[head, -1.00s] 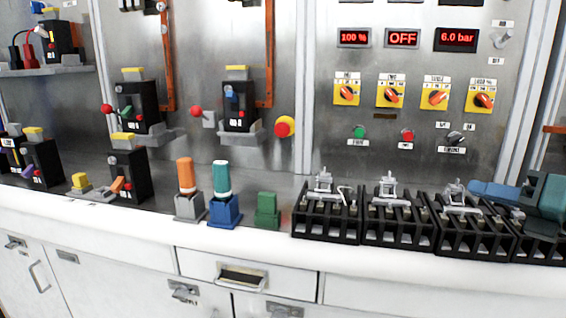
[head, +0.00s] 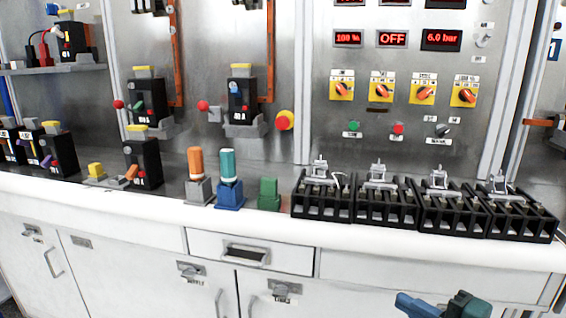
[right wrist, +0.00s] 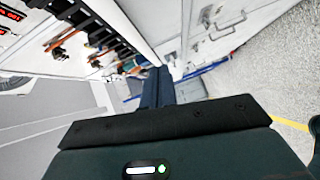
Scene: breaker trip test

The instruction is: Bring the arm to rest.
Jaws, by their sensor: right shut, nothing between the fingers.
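My right gripper (head: 405,301) is at the bottom right of the head view, low in front of the white cabinet doors and below the counter edge. Its blue fingers point left, and part of its dark teal body is cut off by the frame's bottom. In the right wrist view the blue fingers (right wrist: 157,75) lie together, shut with nothing between them. My left gripper is not in view.
A white counter (head: 150,200) carries black terminal blocks (head: 385,212), an orange-handled plug (head: 196,165), a teal-handled plug (head: 228,168) and a green block (head: 269,194). Behind stands a metal panel with yellow switches (head: 382,88). Cabinets (head: 120,275) have protruding handles. Speckled floor (right wrist: 265,85) is clear.

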